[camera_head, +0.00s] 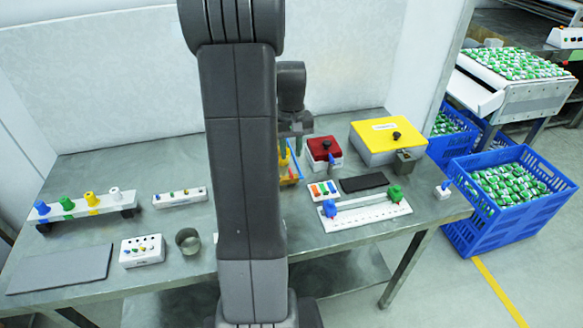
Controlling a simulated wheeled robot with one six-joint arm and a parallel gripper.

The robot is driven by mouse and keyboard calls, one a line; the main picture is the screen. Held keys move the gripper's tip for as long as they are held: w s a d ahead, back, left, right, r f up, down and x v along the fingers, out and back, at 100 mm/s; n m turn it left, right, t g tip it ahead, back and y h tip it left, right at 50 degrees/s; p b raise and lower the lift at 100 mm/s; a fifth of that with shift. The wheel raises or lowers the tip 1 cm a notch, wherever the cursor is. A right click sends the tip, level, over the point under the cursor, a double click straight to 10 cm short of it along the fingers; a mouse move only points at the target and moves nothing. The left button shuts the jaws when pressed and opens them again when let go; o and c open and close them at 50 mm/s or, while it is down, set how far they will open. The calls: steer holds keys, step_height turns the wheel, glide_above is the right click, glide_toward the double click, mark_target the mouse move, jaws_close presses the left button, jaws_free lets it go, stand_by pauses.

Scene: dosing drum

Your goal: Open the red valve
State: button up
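No part clearly readable as a red valve stands out. The plainest red thing is a small white box with a red top (322,148), which has a black knob and a blue piece at its front. It sits on the metal table right of my arm. My gripper (297,140) points down just left of this box, above or beside a blue and orange-yellow item (287,170). My arm hides part of this item. The fingers are too small and dark to tell whether they are open or touching anything.
A yellow-topped box (380,140) stands right of the red one. A white scale strip (365,216) with blue and green knobs lies in front. A rack of coloured pegs (85,207) and a metal cup (188,241) are left. Blue crates (500,228) stand beyond the table's right edge.

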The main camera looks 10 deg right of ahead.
mark_target(291, 172)
step_height(291, 172, down, 7)
stand_by(0.3)
jaws_close()
